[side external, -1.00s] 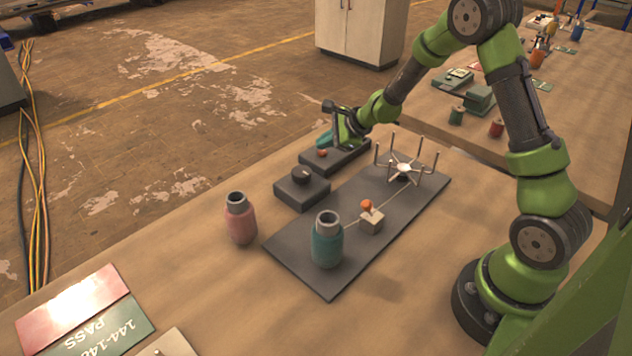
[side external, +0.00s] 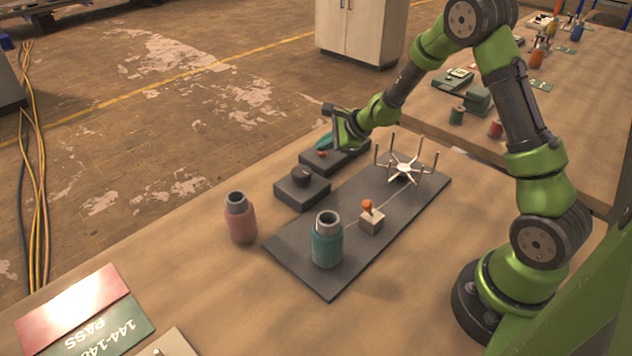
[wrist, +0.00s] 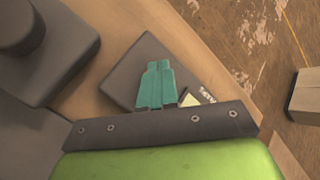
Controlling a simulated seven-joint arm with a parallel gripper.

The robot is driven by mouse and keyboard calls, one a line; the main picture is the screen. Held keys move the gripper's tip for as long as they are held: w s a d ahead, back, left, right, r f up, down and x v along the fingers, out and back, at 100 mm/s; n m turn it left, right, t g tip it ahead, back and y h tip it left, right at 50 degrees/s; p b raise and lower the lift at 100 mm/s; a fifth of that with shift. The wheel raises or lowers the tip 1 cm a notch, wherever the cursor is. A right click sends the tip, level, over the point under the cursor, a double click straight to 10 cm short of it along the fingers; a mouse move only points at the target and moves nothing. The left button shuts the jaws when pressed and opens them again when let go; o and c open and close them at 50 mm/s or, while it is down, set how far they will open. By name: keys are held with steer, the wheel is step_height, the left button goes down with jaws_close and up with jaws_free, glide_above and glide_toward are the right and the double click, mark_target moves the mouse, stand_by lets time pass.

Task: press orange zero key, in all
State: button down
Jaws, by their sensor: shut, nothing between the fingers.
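The orange key (side external: 322,154) is a small round button on top of a flat dark grey box (side external: 350,159) near the far edge of the bench. My gripper (side external: 324,142) is over this box, with its teal fingers pressed together and empty. The fingertips are just above or at the key in the side view; I cannot tell if they touch it. In the wrist view the shut fingers (wrist: 155,85) point at the grey box (wrist: 138,58) and the orange key is hidden. A pale label with dark lettering (wrist: 200,95) shows beside the fingers.
A grey plate (side external: 310,272) carries a teal bottle (side external: 327,245), an orange-topped lever (side external: 370,216) and a pronged hub (side external: 404,168). A pink bottle (side external: 240,220) stands left of the plate.

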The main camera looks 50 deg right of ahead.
mark_target(325, 154)
stand_by(0.4)
steer(key=shift+r, duration=0.75)
steer(key=shift+r, duration=2.55)
